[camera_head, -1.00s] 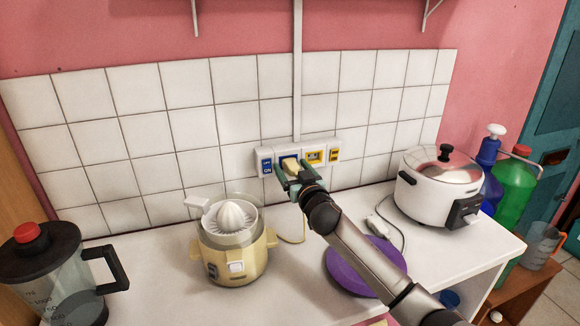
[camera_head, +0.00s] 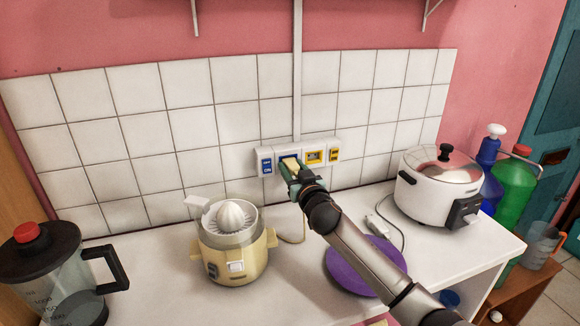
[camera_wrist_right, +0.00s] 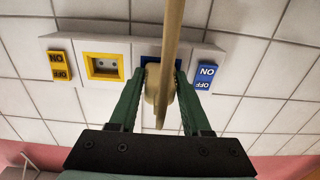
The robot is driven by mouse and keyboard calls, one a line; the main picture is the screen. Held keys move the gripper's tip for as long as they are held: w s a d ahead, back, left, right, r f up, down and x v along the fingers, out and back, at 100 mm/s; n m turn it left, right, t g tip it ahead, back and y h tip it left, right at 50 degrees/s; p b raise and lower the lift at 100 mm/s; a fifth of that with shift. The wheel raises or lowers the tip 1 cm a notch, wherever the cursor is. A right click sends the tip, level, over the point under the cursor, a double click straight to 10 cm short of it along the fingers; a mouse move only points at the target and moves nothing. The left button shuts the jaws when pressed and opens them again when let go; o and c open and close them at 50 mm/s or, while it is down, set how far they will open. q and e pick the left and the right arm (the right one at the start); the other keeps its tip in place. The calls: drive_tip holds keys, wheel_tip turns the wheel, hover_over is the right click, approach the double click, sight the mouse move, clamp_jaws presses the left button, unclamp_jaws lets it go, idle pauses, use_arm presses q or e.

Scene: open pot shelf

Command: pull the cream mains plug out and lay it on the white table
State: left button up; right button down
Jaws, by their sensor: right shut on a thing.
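The cream mains plug (camera_head: 292,167) is at the blue socket of the white wall panel (camera_head: 334,143) in the head view. My right gripper (camera_head: 290,172) is shut on it. In the right wrist view the green fingers of my right gripper (camera_wrist_right: 160,90) close on both sides of the cream plug (camera_wrist_right: 153,84), in front of the blue socket (camera_wrist_right: 150,60). The plug's cream cord (camera_wrist_right: 172,30) crosses that view. I cannot tell whether the pins are still in the socket. The white table (camera_head: 160,270) lies below. My left gripper is not in view.
A cream juicer (camera_head: 238,262) stands left of my right arm, and a jug blender (camera_head: 50,270) at the far left. A purple disc (camera_head: 345,270) lies partly under the arm. A white cooker (camera_head: 425,195) stands at right. Table between blender and juicer is clear.

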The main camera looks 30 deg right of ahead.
drive_tip(key=shift+s, duration=0.1)
drive_tip(key=shift+p+v, duration=1)
drive_tip(key=shift+v, duration=1.9)
